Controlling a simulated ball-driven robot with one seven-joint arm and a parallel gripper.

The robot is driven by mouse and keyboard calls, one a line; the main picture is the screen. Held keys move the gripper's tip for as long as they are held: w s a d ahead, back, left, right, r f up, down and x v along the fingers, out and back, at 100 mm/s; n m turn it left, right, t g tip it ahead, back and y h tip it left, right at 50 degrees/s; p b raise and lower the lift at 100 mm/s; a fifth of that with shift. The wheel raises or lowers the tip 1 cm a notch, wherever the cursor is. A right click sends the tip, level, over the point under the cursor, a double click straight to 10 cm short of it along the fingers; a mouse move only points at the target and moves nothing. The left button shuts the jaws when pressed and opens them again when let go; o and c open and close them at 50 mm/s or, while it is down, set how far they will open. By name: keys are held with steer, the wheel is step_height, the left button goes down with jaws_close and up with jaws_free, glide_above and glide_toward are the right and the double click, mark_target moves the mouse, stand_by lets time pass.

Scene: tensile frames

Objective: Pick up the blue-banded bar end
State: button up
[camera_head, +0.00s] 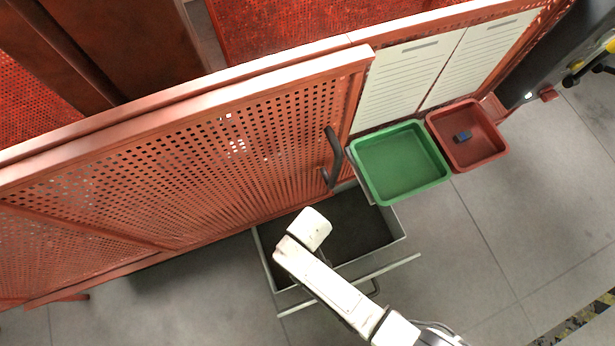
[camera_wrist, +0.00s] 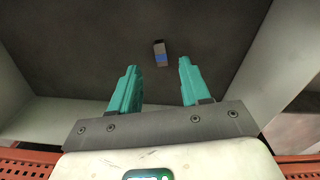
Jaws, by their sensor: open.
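The blue-banded bar end (camera_wrist: 160,54) is a small grey block with a blue band. In the wrist view it lies on the dark floor of the open drawer (camera_wrist: 80,40), a little beyond my fingertips. My gripper (camera_wrist: 156,80) has two teal fingers, spread apart with nothing between them. The bar end is roughly in line with the gap between the fingers, and apart from them. In the head view my white arm reaches over the drawer (camera_head: 385,258) and hides part of its inside. The bar end and my fingers do not show there.
A green tray (camera_head: 440,176) and a red tray (camera_head: 497,143) sit right of the drawer. The red one holds a small dark-and-blue piece (camera_head: 462,137). The red perforated door (camera_head: 220,150) with a dark handle (camera_head: 334,158) stands beside the drawer. Drawer walls flank my gripper.

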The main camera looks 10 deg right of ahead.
steer(key=shift+a+f+b, duration=0.1)
steer(key=shift+f+b, duration=1.85)
steer(key=shift+f, duration=0.75)
steer(key=shift+r, duration=0.1)
jaws_close()
